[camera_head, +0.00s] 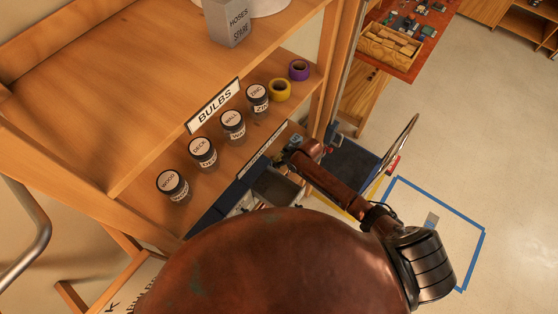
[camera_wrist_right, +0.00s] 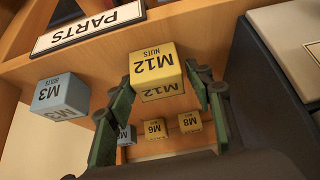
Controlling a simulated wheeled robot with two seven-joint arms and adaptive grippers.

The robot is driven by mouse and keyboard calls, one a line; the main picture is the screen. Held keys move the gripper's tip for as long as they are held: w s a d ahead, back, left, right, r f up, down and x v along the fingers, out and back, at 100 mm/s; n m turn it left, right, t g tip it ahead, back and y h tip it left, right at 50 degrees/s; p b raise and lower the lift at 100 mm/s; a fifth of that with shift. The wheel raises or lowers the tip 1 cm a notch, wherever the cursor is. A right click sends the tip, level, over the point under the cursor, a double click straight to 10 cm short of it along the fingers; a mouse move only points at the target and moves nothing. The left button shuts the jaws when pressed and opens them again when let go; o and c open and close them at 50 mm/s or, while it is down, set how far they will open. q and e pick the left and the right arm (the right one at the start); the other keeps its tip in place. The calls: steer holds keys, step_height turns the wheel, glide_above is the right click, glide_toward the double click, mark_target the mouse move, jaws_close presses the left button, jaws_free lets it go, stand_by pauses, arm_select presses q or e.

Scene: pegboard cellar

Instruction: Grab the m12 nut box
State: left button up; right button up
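The yellow m12 nut box (camera_wrist_right: 152,62) shows in the right wrist view, its M12 lettering upside down. My right gripper (camera_wrist_right: 162,84) has its two green fingers spread on either side of the box, with the fingertips near its sides. I cannot tell whether they touch it. The gripper looks open. In the head view my right arm reaches down toward the lower shelves, and the m12 nut box cannot be made out there. My left gripper is in neither view.
A blue M3 box (camera_wrist_right: 60,98) stands beside the m12 nut box; smaller M6 (camera_wrist_right: 154,128) and M8 (camera_wrist_right: 190,122) boxes lie beyond. A PARTS label (camera_wrist_right: 88,27) marks the shelf edge. Jars (camera_head: 232,125) and tape rolls (camera_head: 279,90) occupy a shelf in the head view.

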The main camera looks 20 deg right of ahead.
steer(key=c, duration=1.1)
